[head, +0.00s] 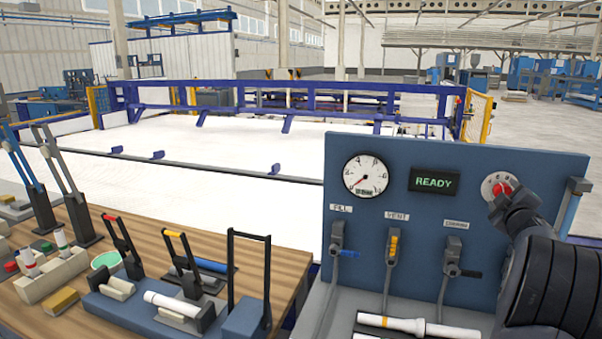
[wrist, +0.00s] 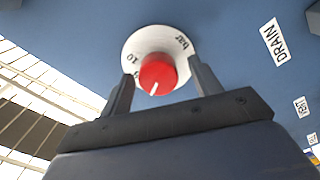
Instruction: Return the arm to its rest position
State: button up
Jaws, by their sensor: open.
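My arm reaches up from the lower right of the head view to the blue control panel (head: 400,170). My gripper (head: 503,205) is at the red knob (head: 502,188) on the panel's right side. In the wrist view, the open fingers of my gripper (wrist: 162,80) stand on either side of the red knob (wrist: 157,74). There is a gap between the fingertips and the knob at least on the right; contact on the left is hard to tell. The white dial plate (wrist: 150,42) lies behind the knob.
The panel carries a gauge (head: 366,176), a READY display (head: 436,181) and several valves, such as the drain valve (head: 453,258). A white pipe (head: 418,327) lies below it. The wooden bench (head: 180,228) at left holds several levers and tools.

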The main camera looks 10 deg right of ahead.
jog(key=m+p, duration=0.2)
jog(key=m, duration=0.3)
jog(key=m+p, duration=0.3)
jog(key=m, duration=0.2)
jog(key=s+m+p, duration=0.1)
jog(key=m+p, duration=0.1)
jog(key=m, duration=0.3)
jog(key=shift+a+r, duration=0.1)
jog(key=shift+a, duration=0.15)
